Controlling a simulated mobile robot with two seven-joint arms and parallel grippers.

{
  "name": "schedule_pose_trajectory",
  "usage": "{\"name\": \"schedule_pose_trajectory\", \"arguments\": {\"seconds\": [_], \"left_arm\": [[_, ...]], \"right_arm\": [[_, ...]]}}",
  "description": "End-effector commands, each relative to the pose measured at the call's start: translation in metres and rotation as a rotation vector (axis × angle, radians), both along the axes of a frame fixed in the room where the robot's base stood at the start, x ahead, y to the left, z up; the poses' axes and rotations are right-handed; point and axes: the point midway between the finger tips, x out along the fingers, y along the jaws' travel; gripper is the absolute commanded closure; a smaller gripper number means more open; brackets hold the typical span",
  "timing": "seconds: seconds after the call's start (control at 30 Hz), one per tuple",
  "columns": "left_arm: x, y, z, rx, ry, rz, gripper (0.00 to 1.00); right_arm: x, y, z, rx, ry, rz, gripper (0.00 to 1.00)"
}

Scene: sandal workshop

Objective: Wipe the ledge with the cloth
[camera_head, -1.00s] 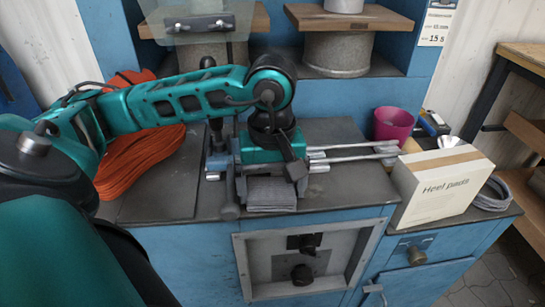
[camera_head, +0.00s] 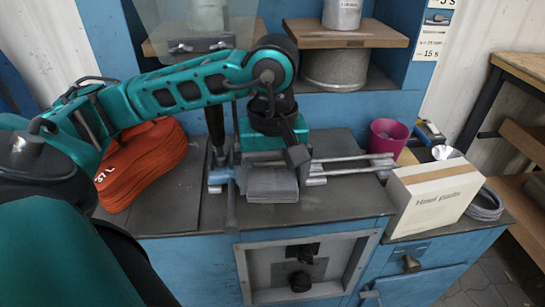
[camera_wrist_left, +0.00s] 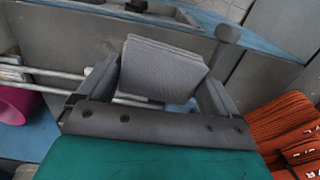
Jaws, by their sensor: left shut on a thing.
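The grey cloth (camera_head: 272,184) is a folded pad above the dark grey top of the blue bench, which I take as the ledge (camera_head: 165,208). My left gripper (camera_head: 268,172) is shut on the cloth, one finger on each side. The wrist view shows the cloth (camera_wrist_left: 162,66) between the two fingers, reaching out past the palm. Its underside is hidden, so I cannot tell whether it touches the ledge. My right gripper is not in view.
Two metal rods (camera_head: 350,168) lie just right of the gripper. A heel pads box (camera_head: 432,203), a pink cup (camera_head: 388,138) and a grey coil (camera_head: 487,204) stand at the right. An orange stack (camera_head: 140,165) is at the left. Wooden shelves (camera_head: 345,33) hang behind.

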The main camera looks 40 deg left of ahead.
Motion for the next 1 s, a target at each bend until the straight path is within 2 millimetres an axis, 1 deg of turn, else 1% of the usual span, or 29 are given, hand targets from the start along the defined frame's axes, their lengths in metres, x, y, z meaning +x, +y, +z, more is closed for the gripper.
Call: {"name": "schedule_pose_trajectory", "arguments": {"seconds": [0.33,0.6,0.7,1.0], "left_arm": [[0.0,0.0,0.003,-0.001,-0.001,-0.001,0.56],[0.0,0.0,0.026,-0.001,-0.002,0.0,0.56],[0.0,0.0,0.031,-0.001,-0.001,-0.001,0.56],[0.0,0.0,0.03,-0.001,0.001,-0.001,0.56]], "right_arm": [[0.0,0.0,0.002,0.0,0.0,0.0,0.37],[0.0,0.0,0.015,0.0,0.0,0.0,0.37],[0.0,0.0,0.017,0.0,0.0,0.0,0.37],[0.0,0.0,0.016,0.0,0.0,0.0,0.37]]}}
